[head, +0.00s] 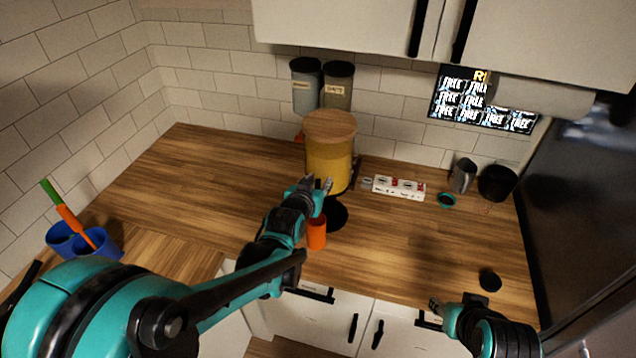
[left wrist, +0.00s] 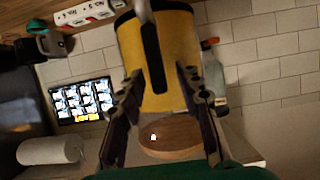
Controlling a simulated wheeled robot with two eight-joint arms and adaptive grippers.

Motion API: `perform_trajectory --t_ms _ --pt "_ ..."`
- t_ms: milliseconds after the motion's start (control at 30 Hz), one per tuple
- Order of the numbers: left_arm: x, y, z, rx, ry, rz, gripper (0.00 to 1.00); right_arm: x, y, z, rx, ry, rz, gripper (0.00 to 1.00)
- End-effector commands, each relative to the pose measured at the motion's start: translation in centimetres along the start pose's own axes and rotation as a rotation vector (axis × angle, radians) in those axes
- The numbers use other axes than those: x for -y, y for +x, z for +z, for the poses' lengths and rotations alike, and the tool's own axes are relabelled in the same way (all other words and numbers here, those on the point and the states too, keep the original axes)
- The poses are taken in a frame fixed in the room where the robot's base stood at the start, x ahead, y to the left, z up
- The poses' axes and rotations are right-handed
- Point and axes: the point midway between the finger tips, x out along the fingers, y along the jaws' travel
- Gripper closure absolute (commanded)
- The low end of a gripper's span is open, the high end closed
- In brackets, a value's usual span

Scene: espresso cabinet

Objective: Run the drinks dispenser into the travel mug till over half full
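The drinks dispenser (head: 328,160) is a yellow-filled cylinder with a wooden lid, standing above a black base on the wooden counter. It fills the middle of the left wrist view (left wrist: 172,50), which sees it upside down. An orange cup (head: 316,235), perhaps the travel mug, stands in front of the dispenser, partly behind my left arm. My left gripper (head: 318,184) is open at the dispenser's lower front, its fingers apart in the left wrist view (left wrist: 158,76). Contact cannot be told. My right gripper (head: 435,306) is low at the counter's front edge, its fingers unclear.
Two canisters (head: 322,86) stand behind the dispenser. A white box (head: 399,188), a metal pitcher (head: 463,175) and a black container (head: 497,183) are to the right. Blue cups (head: 85,240) stand at the far left. Counter between is mostly clear.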

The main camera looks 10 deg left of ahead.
Motion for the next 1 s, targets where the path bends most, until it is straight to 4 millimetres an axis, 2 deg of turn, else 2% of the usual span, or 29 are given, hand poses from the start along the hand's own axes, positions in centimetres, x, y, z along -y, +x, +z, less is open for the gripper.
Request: perform_trajectory --t_ms 133,267,567,800,1000 --pt "0.0 0.0 0.0 0.0 0.0 0.0 0.66 0.0 0.0 0.0 0.0 0.0 0.0 0.6" --pt "0.0 0.0 0.0 0.0 0.0 0.0 1.0 0.0 0.0 0.0 0.0 0.0 0.0 0.6" --pt "0.0 -0.1 0.2 -0.02 0.0 0.0 1.0 0.0 0.5 0.3 0.0 0.0 0.0 0.6" --pt "0.0 -0.8 1.4 -0.194 -0.002 0.002 1.0 0.0 3.7 2.7 0.0 0.0 0.0 0.6" --pt "-0.1 -1.5 1.5 -0.316 -0.001 0.004 1.0 0.0 5.6 4.0 0.0 0.0 0.0 0.6"
